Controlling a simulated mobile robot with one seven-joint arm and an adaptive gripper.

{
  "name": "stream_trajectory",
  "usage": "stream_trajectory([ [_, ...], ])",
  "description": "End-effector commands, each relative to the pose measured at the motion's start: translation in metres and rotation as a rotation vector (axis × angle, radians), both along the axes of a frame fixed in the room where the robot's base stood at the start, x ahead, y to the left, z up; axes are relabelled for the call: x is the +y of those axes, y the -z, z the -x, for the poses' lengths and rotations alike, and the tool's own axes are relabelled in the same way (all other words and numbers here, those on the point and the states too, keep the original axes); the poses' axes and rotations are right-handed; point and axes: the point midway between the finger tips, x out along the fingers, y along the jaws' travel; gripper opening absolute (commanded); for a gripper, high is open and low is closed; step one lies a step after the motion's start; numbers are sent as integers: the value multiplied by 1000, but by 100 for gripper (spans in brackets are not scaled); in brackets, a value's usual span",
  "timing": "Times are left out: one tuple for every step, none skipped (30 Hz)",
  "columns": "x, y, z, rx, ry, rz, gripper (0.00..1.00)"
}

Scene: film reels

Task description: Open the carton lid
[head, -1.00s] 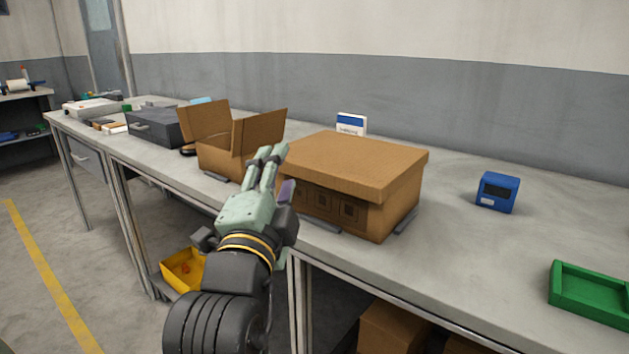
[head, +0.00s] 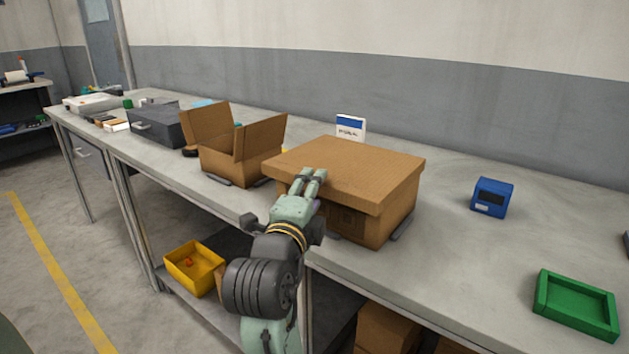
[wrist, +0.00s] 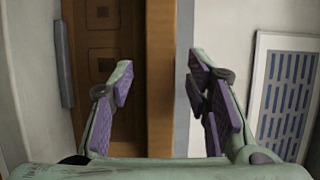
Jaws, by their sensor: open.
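The closed brown carton (head: 362,224) stands on the bench with its flat lid (head: 350,168) on top. In the wrist view, its printed wall (wrist: 105,45) is at the left and the lid's edge (wrist: 160,80) shows as a brighter brown strip. My gripper (head: 314,176) is at the carton's front left, by the lid's front edge. In the wrist view my gripper (wrist: 160,62) is open, its purple-padded fingers spread on either side of the lid's edge strip. Nothing is held. The arm hides part of the carton's front.
An open carton (head: 240,160) with raised flaps stands to the left. A blue device (head: 492,197) and a green tray (head: 576,307) are to the right. A small sign (head: 351,127) stands behind the carton. A yellow bin (head: 194,268) is on the lower shelf.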

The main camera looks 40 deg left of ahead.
Motion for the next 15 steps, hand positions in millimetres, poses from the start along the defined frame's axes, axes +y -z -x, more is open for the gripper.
stream_trajectory([
  [3, -1, -6, 0, 1, 1, 44],
  [4, -1, -9, 1, 1, 1, 44],
  [5, -1, -12, 0, 1, 0, 44],
  [5, -1, -14, 0, 1, 0, 44],
  [6, -1, -16, -1, 1, 0, 44],
  [7, -1, -17, -1, 1, 0, 44],
  [7, 0, -18, 0, 0, 0, 44],
  [8, 0, -18, 0, 0, 0, 44],
  [8, 0, -19, -1, -1, 0, 44],
  [8, 0, -19, -1, -1, 0, 44],
  [8, 0, -19, -1, -1, 0, 44],
  [8, 0, -19, -1, -1, 0, 44],
  [8, 0, -19, -1, -1, 0, 44],
  [8, 0, -19, -1, -1, 0, 44],
  [8, 0, -19, -1, -1, 0, 44],
])
